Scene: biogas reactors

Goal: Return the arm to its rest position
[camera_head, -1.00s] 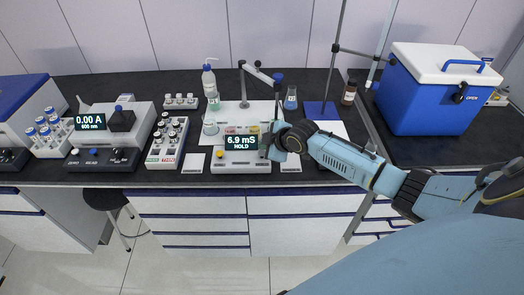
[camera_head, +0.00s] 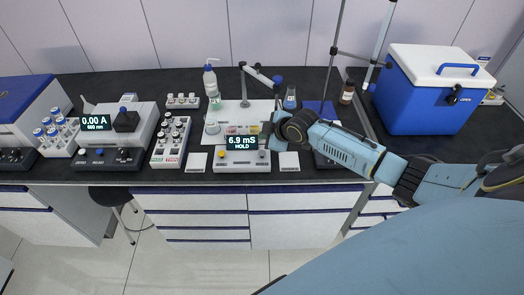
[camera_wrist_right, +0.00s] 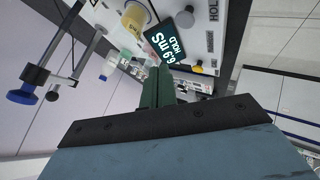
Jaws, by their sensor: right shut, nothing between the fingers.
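My right arm comes in from the right in the head view. Its gripper (camera_head: 268,130) is beside the right end of the conductivity meter (camera_head: 241,160), whose display reads 6.9 mS HOLD. In the right wrist view the gripper's fingers (camera_wrist_right: 158,85) are together with nothing between them. Whether the fingers touch the meter cannot be told. My left gripper does not show.
A probe stand (camera_head: 244,90) rises behind the meter. A bottle (camera_head: 211,82), a vial rack (camera_head: 170,140) and a photometer (camera_head: 115,130) stand to the left. A blue cooler (camera_head: 420,100) is at the right. A retort stand (camera_head: 334,60) rises behind my right arm.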

